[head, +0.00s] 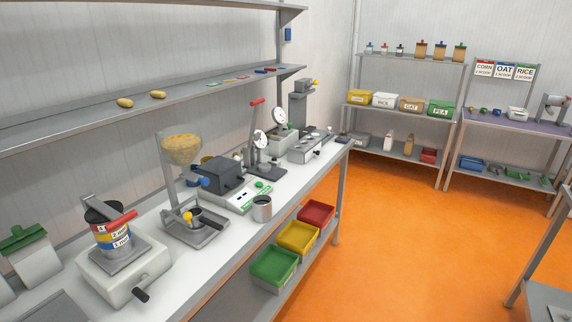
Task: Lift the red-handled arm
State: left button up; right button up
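Two things with red handles show on the long white bench at the left. A tall thin lever with a red grip (257,101) stands almost upright, leaning slightly right, on a dark stand beside a round dial gauge (261,139). I cannot tell whether the red bar joins this grey arm. Neither of my grippers is in view.
A funnel of yellow grains (183,148), a dark box-shaped machine (223,174) and a metal cup (262,208) stand between the two. A shelf (150,106) runs above the bench. Green (274,266), yellow (298,236) and red trays (317,213) sit below. The orange floor at right is clear.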

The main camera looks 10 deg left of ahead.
aim_at(99, 212)
jog(key=u, duration=1.1)
